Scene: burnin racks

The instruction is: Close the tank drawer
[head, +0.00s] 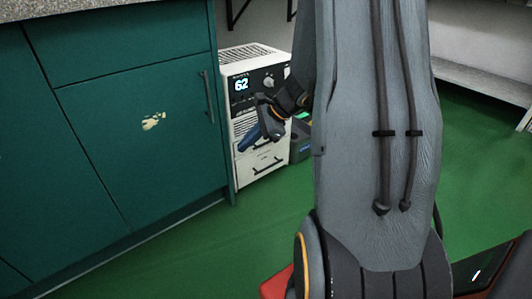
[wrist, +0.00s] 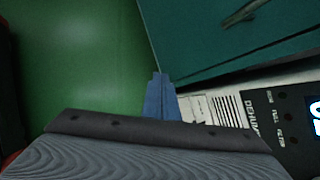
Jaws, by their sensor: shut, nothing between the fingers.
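The white dehumidifier (head: 253,57) stands on the floor past the end of the teal cabinet; its display reads 62. Its tank drawer (head: 262,167) is the low white front with a dark handle; I cannot tell how far out it is. My gripper (head: 249,139) is shut and empty, its blue fingers in front of the dehumidifier's middle and hiding part of it in the head view. In the wrist view the shut blue fingers (wrist: 158,82) point over the green floor and the cabinet edge. The dehumidifier's dark panel (wrist: 265,115) shows at right there; the drawer is not clearly visible.
The teal cabinet (head: 110,150) with a bar handle fills the left. A small dark bin (head: 300,143) sits right of the dehumidifier, partly hidden by my arm. Green floor (head: 215,240) is free in front. A pale shelf (head: 485,82) runs along the right.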

